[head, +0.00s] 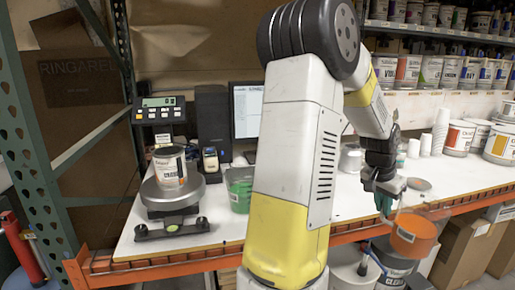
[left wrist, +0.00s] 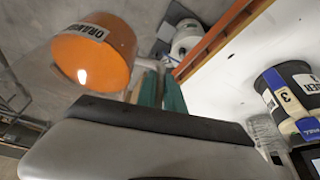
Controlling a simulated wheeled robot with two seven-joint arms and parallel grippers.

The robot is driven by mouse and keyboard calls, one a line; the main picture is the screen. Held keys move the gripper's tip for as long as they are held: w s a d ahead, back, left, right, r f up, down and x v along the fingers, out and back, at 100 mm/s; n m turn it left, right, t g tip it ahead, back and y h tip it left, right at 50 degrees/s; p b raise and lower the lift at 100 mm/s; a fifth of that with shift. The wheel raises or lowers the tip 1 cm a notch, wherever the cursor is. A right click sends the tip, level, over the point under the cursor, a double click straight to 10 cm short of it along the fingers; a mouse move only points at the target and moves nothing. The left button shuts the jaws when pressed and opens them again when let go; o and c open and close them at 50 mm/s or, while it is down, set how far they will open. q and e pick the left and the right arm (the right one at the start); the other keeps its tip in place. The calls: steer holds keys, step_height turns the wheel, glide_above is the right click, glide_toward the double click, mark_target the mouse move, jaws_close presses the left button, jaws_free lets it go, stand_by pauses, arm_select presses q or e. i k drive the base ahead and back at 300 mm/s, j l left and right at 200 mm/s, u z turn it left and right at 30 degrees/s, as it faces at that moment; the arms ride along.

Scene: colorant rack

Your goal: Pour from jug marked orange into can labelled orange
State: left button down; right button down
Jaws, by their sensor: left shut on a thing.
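My left gripper (head: 384,202) is shut on the handle side of a clear jug (head: 412,232) holding orange liquid. The jug is held at the right, by the front edge of the bench. In the left wrist view the jug (left wrist: 95,58) has a label reading ORANGE, and the teal fingers (left wrist: 160,92) are beside it; the exact grip is partly hidden. A white can (head: 170,168) with an orange band stands upright on the scale (head: 172,196) at the left, well away from the jug. Its label is too small to read. My right gripper is not in view.
A green container (head: 239,188) stands right of the scale, partly behind my arm. A scale display (head: 160,110) and a monitor (head: 247,110) stand behind. Paint cans (head: 459,138) and white cups (head: 440,130) are at the back right. An orange beam (head: 220,262) edges the bench.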

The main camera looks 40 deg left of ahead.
mark_target(169, 161)
steer(key=u, duration=1.2)
